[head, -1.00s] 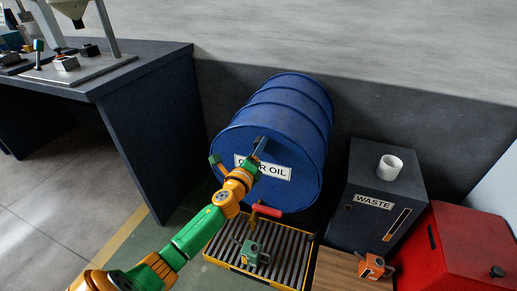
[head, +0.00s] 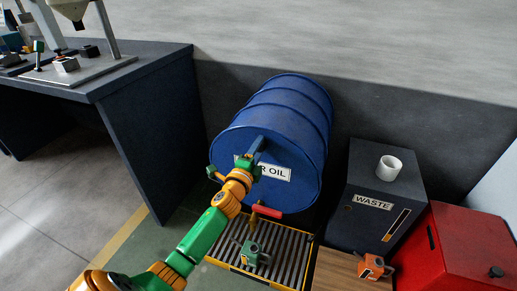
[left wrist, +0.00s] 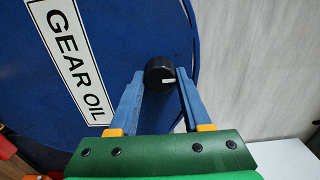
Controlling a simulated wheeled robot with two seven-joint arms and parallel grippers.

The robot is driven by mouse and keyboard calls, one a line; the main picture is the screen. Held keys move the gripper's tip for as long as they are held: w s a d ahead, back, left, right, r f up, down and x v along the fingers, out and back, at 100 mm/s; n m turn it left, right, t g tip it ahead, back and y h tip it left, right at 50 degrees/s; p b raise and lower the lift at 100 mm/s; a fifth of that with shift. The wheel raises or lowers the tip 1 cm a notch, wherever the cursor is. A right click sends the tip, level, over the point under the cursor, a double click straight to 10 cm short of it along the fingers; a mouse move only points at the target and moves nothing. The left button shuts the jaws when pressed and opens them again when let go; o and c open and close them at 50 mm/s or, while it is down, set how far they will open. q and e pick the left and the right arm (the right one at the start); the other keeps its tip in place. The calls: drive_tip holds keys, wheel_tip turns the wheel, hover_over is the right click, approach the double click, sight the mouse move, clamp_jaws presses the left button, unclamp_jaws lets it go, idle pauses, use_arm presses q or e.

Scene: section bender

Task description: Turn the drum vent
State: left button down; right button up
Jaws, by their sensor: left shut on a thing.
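The blue drum (head: 300,110) lies on its side with its labelled end towards me. The drum vent is a black round cap with a pale mark (left wrist: 160,70), near the rim of that end above the GEAR OIL label (left wrist: 75,55). My left gripper (head: 260,142) reaches the upper part of the drum end. In the left wrist view its two blue fingers (left wrist: 160,80) are shut on the vent from either side. In the head view the gripper hides the vent. My right gripper is not in view.
A red-handled tap (head: 267,211) sticks out low on the drum, above a slatted drip tray (head: 285,255) holding a green can (head: 251,254). At right stand a dark WASTE bin (head: 375,225) with a white cup (head: 389,168), an orange can (head: 373,266) and a red box (head: 470,245).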

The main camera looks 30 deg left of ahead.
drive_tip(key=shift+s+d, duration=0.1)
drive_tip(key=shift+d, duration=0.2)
use_arm(q)
drive_tip(key=shift+c, duration=1.8)
unclamp_jaws()
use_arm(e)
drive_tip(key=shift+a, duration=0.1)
use_arm(q)
drive_tip(key=p+v, duration=0.1)
drive_tip(key=v, duration=0.6)
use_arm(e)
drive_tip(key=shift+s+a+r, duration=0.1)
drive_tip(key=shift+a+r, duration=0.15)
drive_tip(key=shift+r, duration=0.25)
